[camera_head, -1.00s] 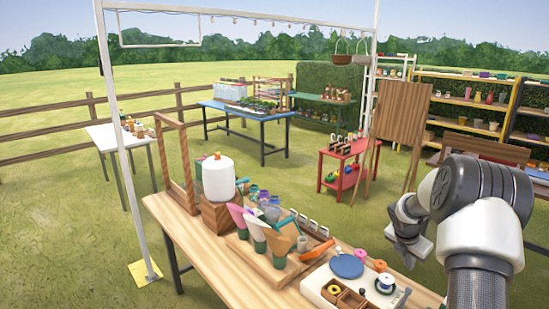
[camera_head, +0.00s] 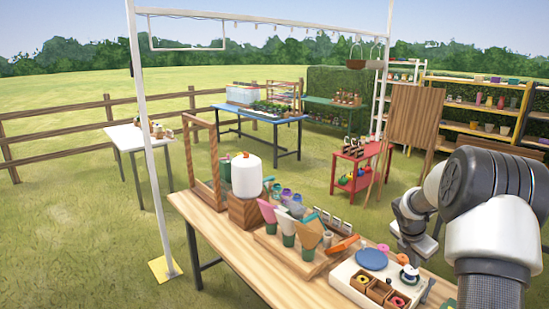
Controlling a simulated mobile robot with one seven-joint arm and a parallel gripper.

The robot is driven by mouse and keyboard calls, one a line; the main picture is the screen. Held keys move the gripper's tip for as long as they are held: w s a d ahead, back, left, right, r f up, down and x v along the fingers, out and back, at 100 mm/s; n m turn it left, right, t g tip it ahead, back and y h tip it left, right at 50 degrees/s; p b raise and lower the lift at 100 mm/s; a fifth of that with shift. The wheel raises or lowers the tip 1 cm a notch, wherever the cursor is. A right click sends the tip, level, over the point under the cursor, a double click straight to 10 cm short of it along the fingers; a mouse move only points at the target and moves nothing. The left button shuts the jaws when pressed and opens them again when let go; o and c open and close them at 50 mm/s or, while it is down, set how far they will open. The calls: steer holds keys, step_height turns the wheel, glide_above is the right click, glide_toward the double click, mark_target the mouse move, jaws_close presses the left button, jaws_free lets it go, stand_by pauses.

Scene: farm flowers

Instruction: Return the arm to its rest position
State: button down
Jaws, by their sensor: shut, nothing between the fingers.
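My gripper (camera_head: 424,246) hangs at the right of the head view, above the right part of the wooden table (camera_head: 235,250). It is shut and empty. My arm is bent, with its large dark joint close to the camera at the far right and the forearm folded behind it. The arm hides part of the table's right end and the ground behind.
On the table are a wooden frame (camera_head: 187,160), a white dispenser (camera_head: 246,176), wrapped cones in a stand (camera_head: 289,232) and a white board with a blue disc (camera_head: 372,259). A white canopy post (camera_head: 152,150) stands left. Grass is open at left.

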steer(key=s+a+r+m+t+y, duration=0.1)
steer(key=s+a+r+m, duration=0.5)
steer(key=s+a+r, duration=0.3)
steer(key=s+a+r+m, duration=0.6)
steer(key=a+r, duration=0.1)
steer(key=r, duration=0.4)
steer(key=s+a+m+y, duration=0.1)
steer(key=s+a+m, duration=0.4)
steer(key=s, duration=0.4)
steer(key=s+a+r+m+t+y, duration=0.1)
steer(key=s+a+m+y, duration=0.1)
steer(key=s+a+m, duration=0.4)
steer(key=s, duration=0.4)
steer(key=shift+s+a+r, duration=0.25)
steer(key=shift+a+r, duration=0.05)
